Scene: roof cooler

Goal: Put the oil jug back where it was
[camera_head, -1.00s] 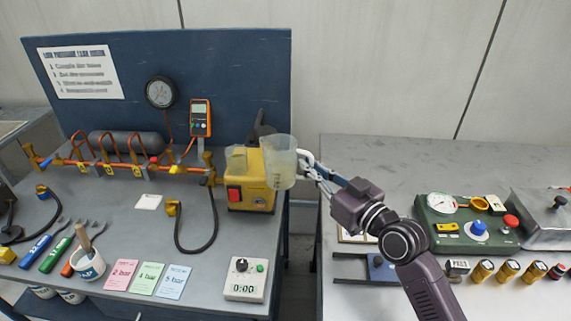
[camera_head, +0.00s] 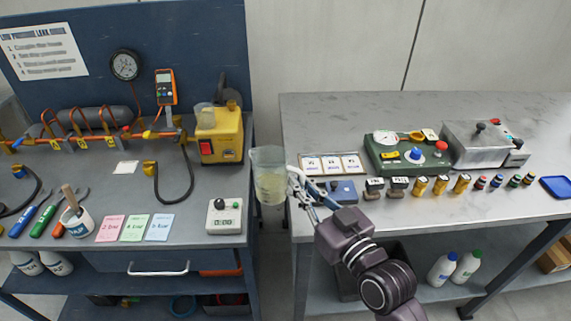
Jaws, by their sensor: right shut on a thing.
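The oil jug (camera_head: 268,178) is a clear, translucent container with some pale yellowish liquid in it. It is upright in the air, over the gap between the two benches. My right gripper (camera_head: 291,185) is shut on the jug's right side, with its arm coming in from the lower right. The fingers partly hide the jug's right edge. My left gripper is not in view.
The right bench (camera_head: 330,115) carries a framed card row (camera_head: 333,165), a green gauge box (camera_head: 400,150) and several small bottles. Its back left surface is clear.

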